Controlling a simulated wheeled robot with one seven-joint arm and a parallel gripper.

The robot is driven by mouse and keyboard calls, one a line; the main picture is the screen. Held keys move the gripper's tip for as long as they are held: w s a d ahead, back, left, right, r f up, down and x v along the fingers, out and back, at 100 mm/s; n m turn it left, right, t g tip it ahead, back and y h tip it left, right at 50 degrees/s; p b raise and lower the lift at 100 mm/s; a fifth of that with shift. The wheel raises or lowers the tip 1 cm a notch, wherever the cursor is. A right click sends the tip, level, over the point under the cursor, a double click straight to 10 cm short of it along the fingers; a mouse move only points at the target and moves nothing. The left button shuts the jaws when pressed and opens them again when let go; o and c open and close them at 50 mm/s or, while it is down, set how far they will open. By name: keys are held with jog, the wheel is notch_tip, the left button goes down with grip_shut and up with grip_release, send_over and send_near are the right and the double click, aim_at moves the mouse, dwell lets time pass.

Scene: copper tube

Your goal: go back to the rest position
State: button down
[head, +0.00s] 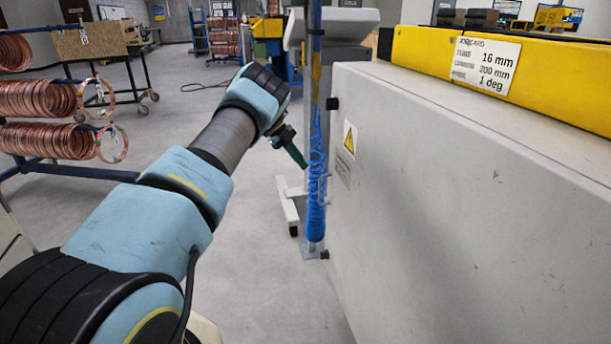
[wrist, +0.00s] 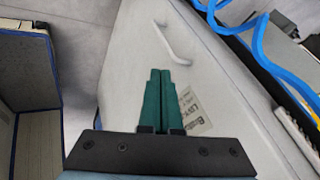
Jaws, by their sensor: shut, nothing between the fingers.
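My gripper (head: 296,155) is at the end of my outstretched arm, left of the large grey machine cabinet (head: 450,200) in the head view. It points down and to the right, near a coiled blue air hose (head: 316,170); I cannot tell whether it touches the hose. In the wrist view, my gripper (wrist: 160,75) has green fingers lying side by side, shut with nothing between them. Behind them is a pale panel with a white handle (wrist: 172,42) and a printed label (wrist: 192,110).
Racks of copper tube coils (head: 40,98) stand at the left. A wheeled table (head: 105,45) stands behind them. A yellow beam with a job card (head: 485,63) tops the cabinet. Grey floor (head: 270,275) is open between my arm and the cabinet. Blue hoses (wrist: 265,55) cross the wrist view's upper right.

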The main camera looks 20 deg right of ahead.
jog(key=w+a+r+n+t+h+p, duration=0.1)
jog(key=w+a+r+n+t, duration=0.25)
jog(key=r, duration=0.25)
jog(key=w+a+r+n+t+h+p, duration=0.1)
jog(key=w+a+r+n+t+h, duration=0.15)
jog(key=w+r, duration=0.35)
jog(key=w+a+r+n+t+h, duration=0.1)
jog(key=w+a+r+n+t, duration=0.25)
jog(key=r, duration=0.35)
jog(key=s+a+r+n+t+y+p, duration=0.1)
jog(key=a+r+n+t+y, duration=0.2)
jog(key=a+n, duration=0.3)
jog(key=s+a+r+n+t+y+p, duration=0.1)
jog(key=s+a+r+n+t+y, duration=0.15)
jog(key=a+n, duration=0.4)
jog(key=s+a+f+n+g+y+p, duration=0.1)
jog(key=s+a+n+g+y, duration=0.15)
jog(key=s+a, duration=0.4)
jog(key=s+a+f+n+g+y, duration=0.1)
jog(key=s+a+f+n+y, duration=0.15)
jog(key=s, duration=0.65)
jog(key=s+f+n+g, duration=0.1)
jog(key=s+n+g, duration=0.1)
jog(key=s, duration=1.1)
jog(key=s+a+f+n+g+p, duration=0.1)
jog(key=s+g, duration=0.3)
jog(key=s, duration=0.9)
jog(key=shift+s+f+n+p, duration=0.25)
jog(key=shift+f+n+p, duration=0.05)
jog(key=shift+f+n, duration=0.35)
